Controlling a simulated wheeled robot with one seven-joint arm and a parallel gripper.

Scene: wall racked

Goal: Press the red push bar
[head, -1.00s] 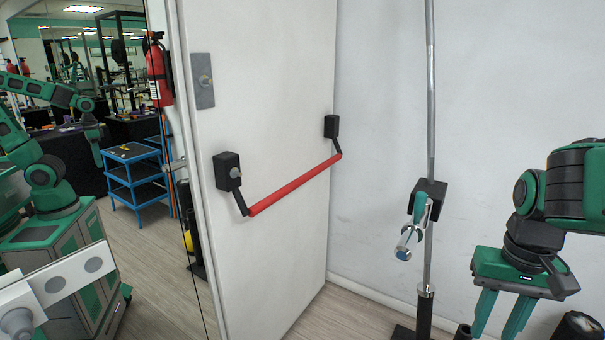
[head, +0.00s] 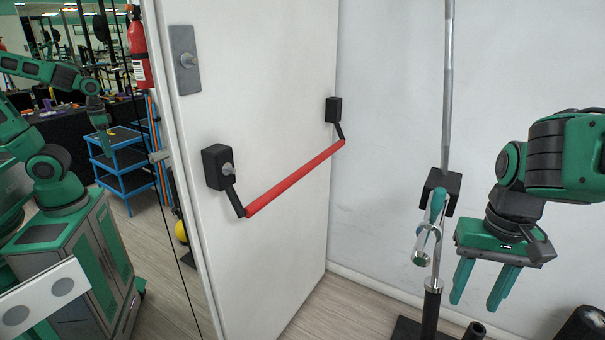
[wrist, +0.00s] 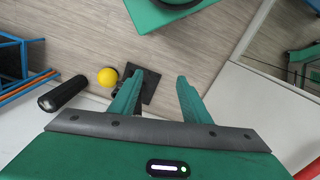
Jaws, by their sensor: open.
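The red push bar (head: 296,178) runs across a white door (head: 262,70), held between two black end brackets, the nearer one (head: 217,167) at the left and the farther one (head: 333,110) at the right. My gripper (head: 479,286) is at the right of the head view, pointing down, with its two green fingers apart and nothing between them. It is well to the right of the bar and does not touch it.
A metal pole with a black clamp (head: 437,190) stands between the bar and my gripper. A dark cylinder (head: 580,335) is at the lower right. A mirror at left reflects a blue shelf (head: 122,165) and a fire extinguisher. A yellow ball (wrist: 107,77) shows in the wrist view.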

